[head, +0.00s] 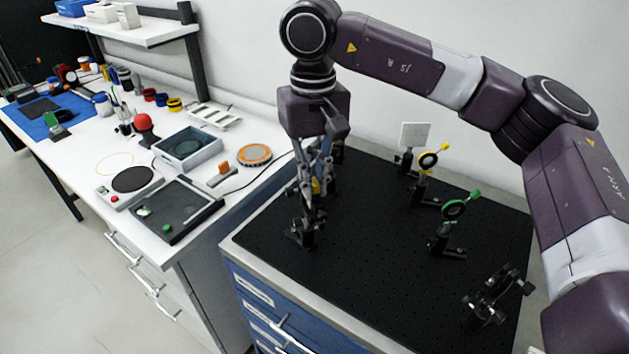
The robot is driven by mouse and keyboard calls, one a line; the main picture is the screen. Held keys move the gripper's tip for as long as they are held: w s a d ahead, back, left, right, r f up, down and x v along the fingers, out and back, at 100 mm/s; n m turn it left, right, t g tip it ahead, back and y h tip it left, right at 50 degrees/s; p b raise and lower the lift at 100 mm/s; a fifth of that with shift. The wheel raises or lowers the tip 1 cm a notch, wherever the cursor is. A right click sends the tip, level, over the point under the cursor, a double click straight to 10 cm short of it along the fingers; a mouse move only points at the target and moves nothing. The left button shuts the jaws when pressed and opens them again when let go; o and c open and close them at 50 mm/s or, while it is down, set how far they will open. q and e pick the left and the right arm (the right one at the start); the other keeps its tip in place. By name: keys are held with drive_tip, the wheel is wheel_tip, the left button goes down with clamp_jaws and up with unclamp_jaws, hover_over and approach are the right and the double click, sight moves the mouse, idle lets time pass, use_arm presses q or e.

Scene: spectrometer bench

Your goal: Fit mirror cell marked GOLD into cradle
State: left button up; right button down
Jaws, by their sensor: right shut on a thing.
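My right gripper (316,172) points down over the left part of the black breadboard (370,245). It is shut on a small part with a yellow patch (316,187), seemingly a mirror cell, mostly hidden by the fingers. I cannot read any GOLD mark. A black mount (302,235) stands on the board just below the fingers; whether the held part touches it I cannot tell. This mount may be the cradle. Another black mount (488,298) stands at the front right. My left gripper is not in view.
A yellow-ringed optic (427,161), a green-ringed optic (454,210) and a white card on a stand (414,136) stand right of the gripper. The board's middle is clear. The white bench (165,235) at left holds a grey box (187,148) and a dark tray (170,222).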

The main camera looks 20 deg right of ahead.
sight(314, 180)
drive_tip(key=shift+w+r+p, duration=0.2)
drive_tip(key=shift+r+p, duration=0.6)
drive_tip(key=shift+r, duration=0.75)
drive_tip(key=shift+s+f, duration=0.1)
drive_tip(key=shift+f, duration=0.25)
idle(0.4)
drive_tip(key=shift+f+b, duration=0.65)
drive_tip(key=shift+f, duration=0.1)
drive_tip(key=shift+r, duration=0.2)
drive_tip(key=shift+r+p, duration=0.8)
drive_tip(key=shift+r, duration=0.1)
